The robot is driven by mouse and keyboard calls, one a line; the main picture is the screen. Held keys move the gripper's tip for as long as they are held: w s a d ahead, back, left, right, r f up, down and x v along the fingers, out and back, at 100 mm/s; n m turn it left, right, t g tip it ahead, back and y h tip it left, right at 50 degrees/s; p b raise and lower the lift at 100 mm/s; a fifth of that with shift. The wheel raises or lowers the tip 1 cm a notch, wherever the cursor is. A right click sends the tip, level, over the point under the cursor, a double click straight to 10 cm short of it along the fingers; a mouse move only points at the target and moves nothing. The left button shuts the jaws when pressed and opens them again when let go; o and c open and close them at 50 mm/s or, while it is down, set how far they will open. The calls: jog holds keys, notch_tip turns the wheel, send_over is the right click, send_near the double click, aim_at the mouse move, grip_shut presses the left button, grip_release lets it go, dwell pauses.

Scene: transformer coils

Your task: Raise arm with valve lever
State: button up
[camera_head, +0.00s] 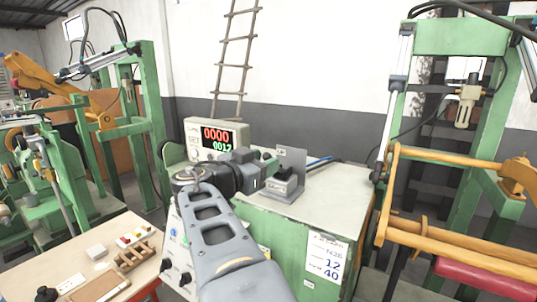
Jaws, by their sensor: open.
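My grey arm reaches up from the bottom centre, over the green cabinet. My gripper (270,167) is at its far end, open, pointing right toward a grey bracket (292,160) with a small block-shaped valve (284,183) at its foot. The fingertips are beside the bracket; I cannot tell whether they touch anything. A thin blue bar (319,161), possibly a lever, lies or sticks out behind the bracket, to its right. A yellow-orange machine arm (455,250) hangs low across the green frame (460,38) at the right. The valve's lever is not clearly distinguishable.
A digital counter box (215,135) with red and green digits stands behind my gripper. The green cabinet's top (335,190) is clear at right. A wooden table (110,262) with small items is at lower left. Another green machine (152,110) stands behind it.

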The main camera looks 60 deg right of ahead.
jog(key=shift+s+d, duration=0.15)
jog(key=shift+d, duration=1)
jog(key=shift+c, duration=0.3)
grip_shut()
